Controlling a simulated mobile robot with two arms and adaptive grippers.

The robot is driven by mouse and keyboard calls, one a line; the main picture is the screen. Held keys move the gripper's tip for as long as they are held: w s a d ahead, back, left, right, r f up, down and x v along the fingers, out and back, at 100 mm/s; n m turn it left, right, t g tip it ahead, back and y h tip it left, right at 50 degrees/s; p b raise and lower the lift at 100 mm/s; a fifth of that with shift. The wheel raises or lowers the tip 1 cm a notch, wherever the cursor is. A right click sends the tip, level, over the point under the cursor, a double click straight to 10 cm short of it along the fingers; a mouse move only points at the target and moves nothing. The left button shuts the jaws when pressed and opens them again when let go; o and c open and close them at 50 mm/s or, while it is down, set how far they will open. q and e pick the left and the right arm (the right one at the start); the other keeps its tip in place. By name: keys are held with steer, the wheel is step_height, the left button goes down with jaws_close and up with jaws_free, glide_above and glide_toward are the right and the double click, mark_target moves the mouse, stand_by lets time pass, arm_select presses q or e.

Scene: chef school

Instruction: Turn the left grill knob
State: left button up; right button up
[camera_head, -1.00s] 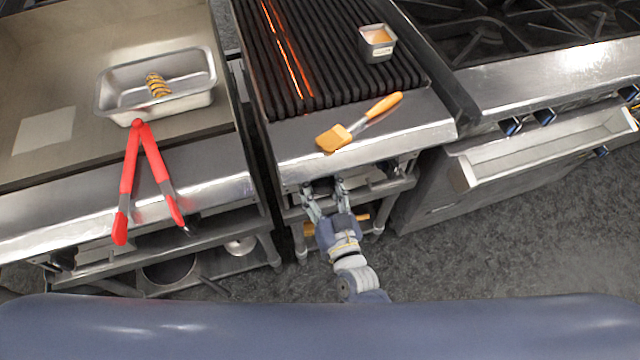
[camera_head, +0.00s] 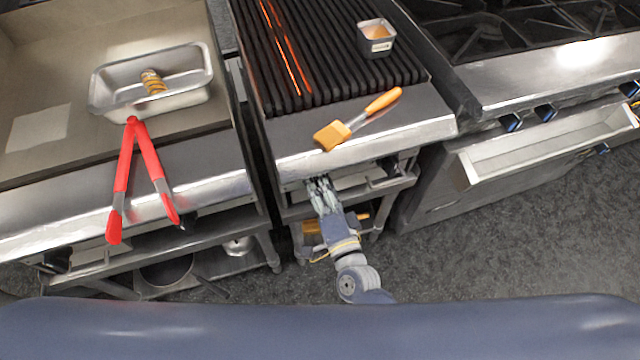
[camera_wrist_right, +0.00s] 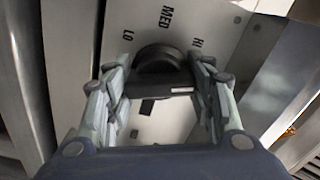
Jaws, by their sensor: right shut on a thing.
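The black grill knob (camera_wrist_right: 160,72) sits on the grill's front panel in the right wrist view, with LO, MED and HI printed around it. A short white mark shows on the right part of its grip bar. My right gripper (camera_wrist_right: 158,92) is shut on the knob, one finger on each side of it. In the head view, my right gripper (camera_head: 318,184) is at the front of the grill (camera_head: 375,142), just under its metal ledge, and the knob is hidden there. My left gripper is not in view.
A basting brush (camera_head: 357,120) lies on the grill ledge, and a small sauce pan (camera_head: 377,46) stands on the grate. Red tongs (camera_head: 143,165) and a metal tray (camera_head: 188,98) are on the griddle at left. An open stove drawer (camera_head: 545,150) juts out at right.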

steer(key=shift+m+b, duration=0.55)
steer(key=shift+m, duration=1.35)
steer(key=o, duration=1.1)
steer(key=shift+c, duration=0.2)
steer(key=shift+s+d+f, duration=0.1)
steer(key=shift+s, duration=0.1)
steer(key=v, duration=1.1)
steer(key=shift+s, duration=0.25)
